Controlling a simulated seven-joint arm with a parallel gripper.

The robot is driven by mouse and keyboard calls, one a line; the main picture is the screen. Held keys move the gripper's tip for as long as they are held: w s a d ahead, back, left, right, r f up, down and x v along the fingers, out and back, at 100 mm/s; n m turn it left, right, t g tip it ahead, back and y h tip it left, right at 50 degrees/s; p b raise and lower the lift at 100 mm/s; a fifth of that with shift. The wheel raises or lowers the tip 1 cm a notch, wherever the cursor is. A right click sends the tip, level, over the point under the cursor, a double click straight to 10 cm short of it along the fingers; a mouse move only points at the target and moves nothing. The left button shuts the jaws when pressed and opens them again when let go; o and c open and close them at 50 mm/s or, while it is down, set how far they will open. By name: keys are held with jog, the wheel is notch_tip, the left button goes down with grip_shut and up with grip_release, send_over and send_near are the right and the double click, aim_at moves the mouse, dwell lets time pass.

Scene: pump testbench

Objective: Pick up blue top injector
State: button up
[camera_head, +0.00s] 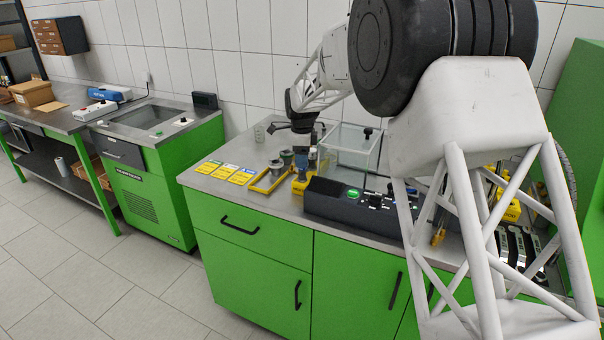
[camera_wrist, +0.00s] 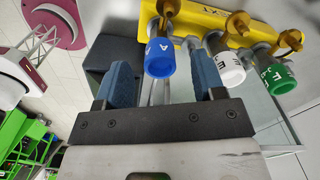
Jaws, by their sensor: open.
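The blue top injector (camera_wrist: 160,58), its blue cap marked "A", sits in a yellow rack (camera_wrist: 210,30) in the wrist view. White-topped (camera_wrist: 228,70) and green-topped (camera_wrist: 276,79) injectors stand to its right in the same rack. My gripper (camera_wrist: 160,75) is open. Its two blue fingers appear on either side of the blue cap, with gaps visible on both sides; how deep the cap lies between them is hard to tell. In the head view, my gripper (camera_head: 302,158) is low over the bench, and the injector cannot be made out clearly.
A yellow frame (camera_head: 265,182) and yellow cards (camera_head: 222,172) lie left of my gripper on the steel-topped bench. A black control box (camera_head: 350,199) stands in front, and a clear tank (camera_head: 352,147) behind right.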

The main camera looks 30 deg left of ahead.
jog(key=shift+f, duration=0.95)
grip_shut()
jog(key=shift+r, duration=0.1)
notch_tip(320, 180, up, 10)
dwell(0.7)
dwell(0.6)
